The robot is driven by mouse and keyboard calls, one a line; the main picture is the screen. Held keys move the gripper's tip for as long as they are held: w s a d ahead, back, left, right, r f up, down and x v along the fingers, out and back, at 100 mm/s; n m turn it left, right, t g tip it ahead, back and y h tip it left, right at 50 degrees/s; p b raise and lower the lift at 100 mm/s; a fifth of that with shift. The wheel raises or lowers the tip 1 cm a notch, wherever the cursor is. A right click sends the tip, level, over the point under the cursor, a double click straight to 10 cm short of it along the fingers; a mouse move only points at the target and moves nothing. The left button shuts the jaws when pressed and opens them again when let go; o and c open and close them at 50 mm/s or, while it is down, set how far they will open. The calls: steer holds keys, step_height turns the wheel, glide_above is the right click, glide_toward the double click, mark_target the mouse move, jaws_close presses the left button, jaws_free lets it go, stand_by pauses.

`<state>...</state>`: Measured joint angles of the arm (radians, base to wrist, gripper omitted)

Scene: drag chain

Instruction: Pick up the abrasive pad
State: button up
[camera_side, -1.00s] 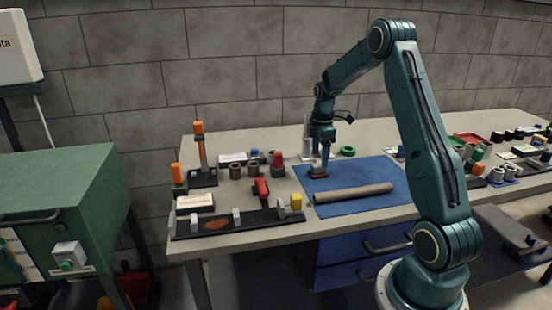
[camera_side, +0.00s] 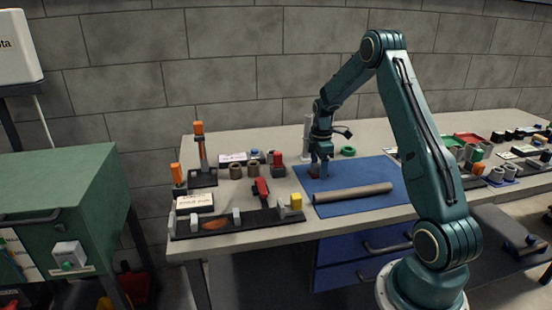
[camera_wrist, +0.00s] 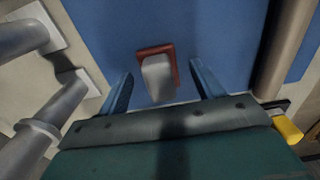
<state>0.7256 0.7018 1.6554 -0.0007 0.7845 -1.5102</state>
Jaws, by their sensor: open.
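The abrasive pad is a small dark red piece (camera_side: 313,172) on the blue mat (camera_side: 390,171), near the mat's left back part. In the wrist view a red-rimmed block with a pale grey face (camera_wrist: 171,52) appears to be this pad. My gripper (camera_side: 321,174) is low over the mat at the pad, partly covering it in the side view. In the wrist view my gripper (camera_wrist: 162,71) is open, with a blue finger on each side of the pad and gaps between. I cannot tell the exact height of the fingertips over the mat.
A brown roll (camera_side: 353,192) lies across the front of the mat, and it shows at the right of the wrist view (camera_wrist: 285,45). A green ring (camera_side: 348,151) lies behind the mat. A clamp rack (camera_side: 238,222) and red tool (camera_side: 261,187) stand left.

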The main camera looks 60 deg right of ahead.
mark_target(319, 164)
steer(key=c, duration=1.1)
steer(key=shift+r, duration=0.15)
step_height(319, 164, up, 20)
steer(key=shift+f, duration=0.1)
stand_by(0.4)
